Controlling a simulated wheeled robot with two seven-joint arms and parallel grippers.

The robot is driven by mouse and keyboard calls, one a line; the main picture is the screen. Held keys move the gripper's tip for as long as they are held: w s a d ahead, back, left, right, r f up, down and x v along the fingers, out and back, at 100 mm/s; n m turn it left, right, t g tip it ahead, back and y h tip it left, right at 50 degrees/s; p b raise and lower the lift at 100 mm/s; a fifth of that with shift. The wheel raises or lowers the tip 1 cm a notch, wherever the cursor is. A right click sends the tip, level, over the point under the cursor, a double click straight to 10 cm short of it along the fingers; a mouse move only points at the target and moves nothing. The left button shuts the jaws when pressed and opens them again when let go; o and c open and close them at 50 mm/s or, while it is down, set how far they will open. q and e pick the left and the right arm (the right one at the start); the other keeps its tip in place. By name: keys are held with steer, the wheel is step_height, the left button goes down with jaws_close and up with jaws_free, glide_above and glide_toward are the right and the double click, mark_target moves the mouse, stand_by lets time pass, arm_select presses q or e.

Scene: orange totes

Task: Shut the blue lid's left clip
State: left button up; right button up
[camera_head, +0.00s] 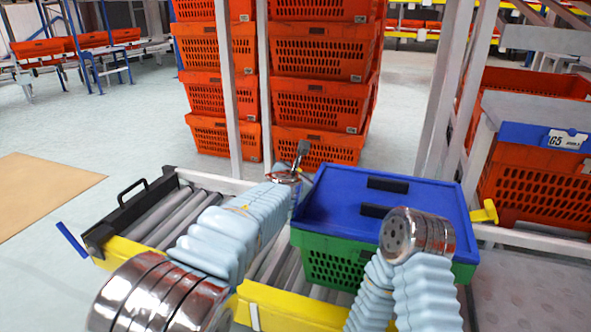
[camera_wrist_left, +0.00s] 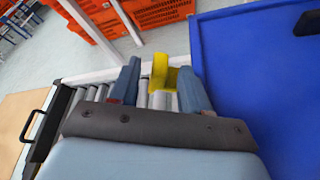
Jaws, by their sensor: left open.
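The blue lid (camera_head: 375,200) lies on a green crate (camera_head: 330,268) on the roller conveyor. The left clip (camera_wrist_left: 160,75) is yellow and stands out beyond the lid's left side in the left wrist view, where the lid (camera_wrist_left: 265,80) fills the right. In the head view my left arm hides that clip. My left gripper (camera_wrist_left: 158,68) is open, its two fingers on either side of the clip in the picture; I cannot tell whether they touch it. In the head view this gripper (camera_head: 301,153) is by the lid's far left corner. My right gripper is hidden behind its wrist.
A yellow right clip (camera_head: 485,212) sticks out from the crate's right side. My right wrist is over the lid's front right. Stacked orange totes (camera_head: 320,105) stand behind, with a pale post (camera_head: 230,90) in front. More orange totes (camera_head: 535,185) are at right. Rollers (camera_head: 180,212) are bare at left.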

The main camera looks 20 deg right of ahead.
arm_select(q)
steer(key=shift+w+d+f, duration=0.25)
steer(key=shift+w, duration=0.3)
arm_select(e)
steer(key=shift+r, duration=0.25)
arm_select(q)
jaws_close()
